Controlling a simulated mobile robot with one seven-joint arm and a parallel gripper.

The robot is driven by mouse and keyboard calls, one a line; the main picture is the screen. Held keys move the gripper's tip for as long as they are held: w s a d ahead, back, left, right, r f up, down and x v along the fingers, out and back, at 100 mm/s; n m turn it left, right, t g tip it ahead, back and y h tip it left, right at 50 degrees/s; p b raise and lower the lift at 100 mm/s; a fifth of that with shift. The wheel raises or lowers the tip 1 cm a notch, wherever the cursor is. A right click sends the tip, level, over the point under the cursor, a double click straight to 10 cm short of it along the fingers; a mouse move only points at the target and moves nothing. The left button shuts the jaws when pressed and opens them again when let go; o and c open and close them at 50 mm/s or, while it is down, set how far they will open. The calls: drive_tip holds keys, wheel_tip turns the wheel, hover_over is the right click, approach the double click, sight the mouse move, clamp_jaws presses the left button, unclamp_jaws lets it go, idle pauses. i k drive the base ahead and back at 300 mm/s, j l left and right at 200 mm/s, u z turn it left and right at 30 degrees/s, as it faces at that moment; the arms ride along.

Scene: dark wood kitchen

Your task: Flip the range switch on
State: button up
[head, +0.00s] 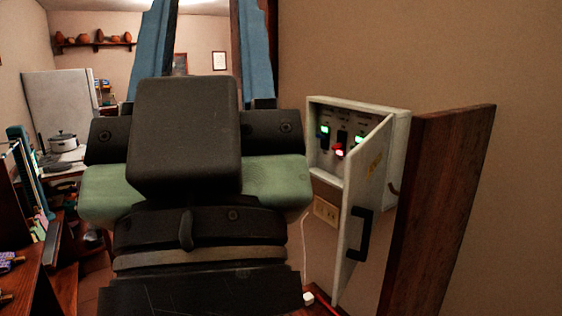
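A pale wall-mounted switch box (401,128) is on the wall right of centre. Its door (352,200) stands open, with a black handle (355,234) low on it. Inside is a dark panel with a row of switches. A green light glows at the left switch (325,133), a red light at the middle switch (340,146), and a green light at the right (359,141). The labels are too small to read, so I cannot tell which is the range switch. My arm fills the centre, left of the box.
A brown wooden panel (436,210) stands just right of the box door. An outlet (325,209) is on the wall below the box. A pot (62,141) stands on a white surface at the far left. Bare wall lies to the right.

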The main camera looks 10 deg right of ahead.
sight(338, 145)
drive_tip(key=i+u, duration=0.1)
drive_tip(key=i, duration=0.35)
drive_tip(key=i+l, duration=0.15)
drive_tip(key=i, duration=0.35)
drive_tip(key=u, duration=0.05)
